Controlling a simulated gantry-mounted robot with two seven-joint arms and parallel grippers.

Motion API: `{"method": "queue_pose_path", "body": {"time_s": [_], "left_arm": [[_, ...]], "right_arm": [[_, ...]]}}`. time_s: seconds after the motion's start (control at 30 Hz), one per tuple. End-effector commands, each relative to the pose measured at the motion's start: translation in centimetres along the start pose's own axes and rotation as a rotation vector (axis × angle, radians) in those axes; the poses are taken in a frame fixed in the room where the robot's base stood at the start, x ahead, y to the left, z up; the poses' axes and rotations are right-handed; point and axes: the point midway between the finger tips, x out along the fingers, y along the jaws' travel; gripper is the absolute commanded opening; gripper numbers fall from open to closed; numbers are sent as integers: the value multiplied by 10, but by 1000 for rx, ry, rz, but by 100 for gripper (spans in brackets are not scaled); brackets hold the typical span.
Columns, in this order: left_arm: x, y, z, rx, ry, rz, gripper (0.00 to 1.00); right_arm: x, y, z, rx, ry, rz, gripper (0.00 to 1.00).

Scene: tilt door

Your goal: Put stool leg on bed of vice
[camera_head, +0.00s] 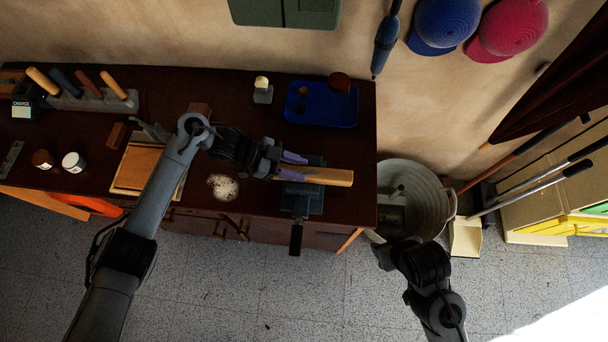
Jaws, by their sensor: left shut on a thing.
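The stool leg (330,177) is a light wooden bar lying sideways over the right part of the dark bench. My left gripper (292,166), with purple fingers, is shut on its left part. The vice (302,200) is dark, with a handle hanging over the bench's front edge. The leg passes over the vice and sticks out to its right. I cannot tell whether the leg touches the vice bed, which the leg and fingers partly cover. My right arm (428,275) is off the bench at the lower right; its fingers cannot be made out.
The bench (240,90) holds a blue tray (320,108) behind the vice, a tool rack (95,100), two jars and a wooden board (140,168) at the left. Pale shavings (223,187) lie left of the vice. A metal bin (430,190) stands right of the bench.

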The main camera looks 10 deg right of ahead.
Motion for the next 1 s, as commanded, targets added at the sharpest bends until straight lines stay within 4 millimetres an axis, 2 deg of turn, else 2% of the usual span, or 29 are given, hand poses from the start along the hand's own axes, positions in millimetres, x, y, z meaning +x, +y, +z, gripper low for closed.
{"method": "queue_pose_path", "body": {"time_s": [0.7, 0.73, 0.9, 1.0], "left_arm": [[4, -1, 6, 0, 1, -1, 0], [3, -1, 6, 0, 1, -1, 41], [3, -1, 6, -1, -1, -2, 67], [3, -1, 7, -2, -2, -4, 67]], "right_arm": [[6, 0, 2, 0, -1, 0, 43], [6, 0, 2, 0, -1, 0, 43], [5, 0, 2, 0, -1, 0, 43], [6, 0, 2, 0, -1, 0, 43]]}}
